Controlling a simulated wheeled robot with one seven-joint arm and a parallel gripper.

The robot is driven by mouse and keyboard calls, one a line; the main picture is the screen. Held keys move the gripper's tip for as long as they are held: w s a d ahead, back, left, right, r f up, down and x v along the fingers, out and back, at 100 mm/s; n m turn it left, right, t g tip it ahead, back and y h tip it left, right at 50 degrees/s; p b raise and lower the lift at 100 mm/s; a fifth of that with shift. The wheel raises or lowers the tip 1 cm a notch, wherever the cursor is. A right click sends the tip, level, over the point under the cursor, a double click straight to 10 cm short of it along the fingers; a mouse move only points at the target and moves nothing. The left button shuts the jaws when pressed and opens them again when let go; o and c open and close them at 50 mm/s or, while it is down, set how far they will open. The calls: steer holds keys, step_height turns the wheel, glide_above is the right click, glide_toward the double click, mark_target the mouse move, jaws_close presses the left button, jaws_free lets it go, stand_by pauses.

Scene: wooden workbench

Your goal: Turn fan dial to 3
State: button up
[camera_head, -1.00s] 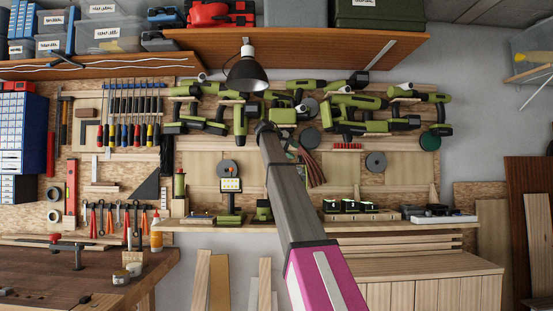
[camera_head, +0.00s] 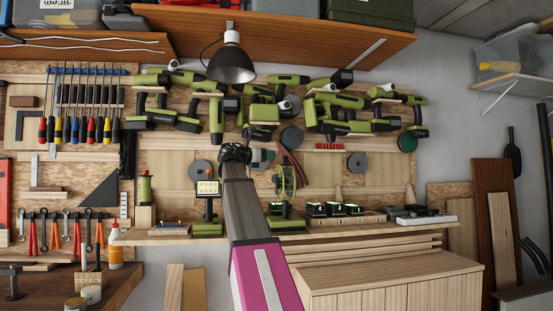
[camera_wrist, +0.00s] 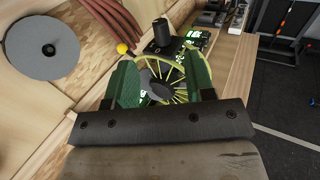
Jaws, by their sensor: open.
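The fan (camera_head: 286,178), with a round yellow-green wire cage, stands on the narrow shelf just right of my arm in the head view. In the wrist view the fan (camera_wrist: 166,72) shows between and beyond my two green fingers. My gripper (camera_wrist: 163,80) is open with nothing held. In the head view my gripper (camera_head: 236,152) is dark, small and up and left of the fan. A black knob-like cylinder (camera_wrist: 161,32) on a dark base shows beyond the cage; I cannot tell whether it is the fan's dial. No dial number is readable.
Several chargers with batteries (camera_head: 325,208) stand along the shelf (camera_head: 375,225) right of the fan. A grey disc (camera_wrist: 42,47) and reddish hoses (camera_wrist: 110,18) hang on the wall close by. A black lamp (camera_head: 231,68) hangs above my gripper. Open floor (camera_wrist: 275,155) lies to the right.

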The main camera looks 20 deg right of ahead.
mark_target(284, 157)
steer(key=x, duration=1)
steer(key=shift+w+d, duration=0.1)
steer(key=shift+d, duration=0.15)
jaws_close()
